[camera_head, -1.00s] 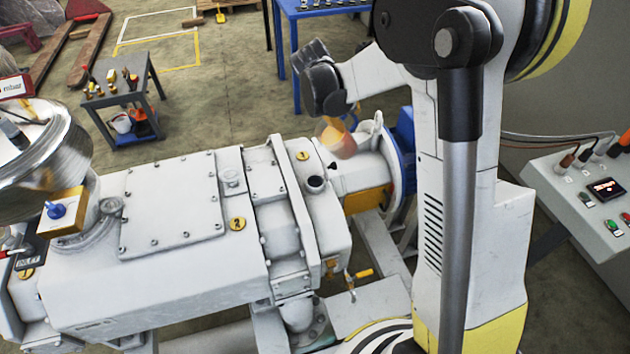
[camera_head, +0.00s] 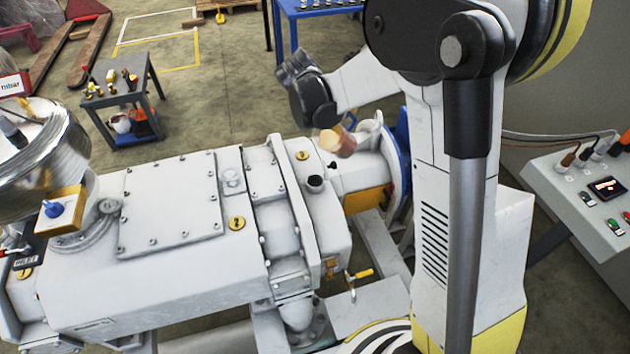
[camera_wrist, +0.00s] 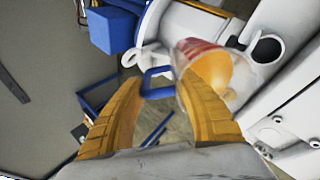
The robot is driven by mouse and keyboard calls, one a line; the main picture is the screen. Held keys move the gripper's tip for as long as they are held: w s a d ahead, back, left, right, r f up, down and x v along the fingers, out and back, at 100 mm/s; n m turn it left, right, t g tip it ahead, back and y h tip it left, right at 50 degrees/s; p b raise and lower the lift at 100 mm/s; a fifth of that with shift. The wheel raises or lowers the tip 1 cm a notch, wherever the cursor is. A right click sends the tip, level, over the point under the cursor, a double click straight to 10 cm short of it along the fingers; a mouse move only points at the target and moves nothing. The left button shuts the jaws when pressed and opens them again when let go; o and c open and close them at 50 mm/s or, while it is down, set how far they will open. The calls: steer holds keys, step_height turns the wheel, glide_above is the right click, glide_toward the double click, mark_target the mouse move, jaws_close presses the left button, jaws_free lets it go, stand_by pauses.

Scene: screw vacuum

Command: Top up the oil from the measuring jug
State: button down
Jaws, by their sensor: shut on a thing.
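The measuring jug (camera_head: 339,141) is a small clear vessel with orange-yellow oil in it. It is held in the air, tilted, behind and a little right of the dark round filler opening (camera_head: 315,184) on the grey pump. In the wrist view the jug (camera_wrist: 212,75) has a reddish band near its rim and sits by the right fingertip. The filler opening (camera_wrist: 267,47) lies beyond it to the right, apart from it. My gripper (camera_wrist: 158,84) is shut on the jug, apparently by its blue handle between the orange fingers. No oil stream shows.
The pump housing (camera_head: 170,210) fills the middle, with a shiny metal vessel (camera_head: 40,150) at left. A grey tool cart (camera_head: 122,85) and a blue table (camera_head: 310,10) stand behind. A control panel (camera_head: 590,190) is at right. Open floor lies behind the pump.

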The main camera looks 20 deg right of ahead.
steer(key=shift+s+a+t+h+b, duration=0.2)
steer(key=shift+a+t+h+b, duration=0.1)
steer(key=shift+a+h+b, duration=0.25)
stand_by(0.7)
steer(key=shift+s+a+t+h+b, duration=0.2)
steer(key=shift+a+t+h+b, duration=0.15)
steer(key=shift+h+b, duration=0.6)
stand_by(4.1)
steer(key=shift+s+a+r, duration=0.1)
steer(key=shift+r, duration=0.05)
stand_by(1.6)
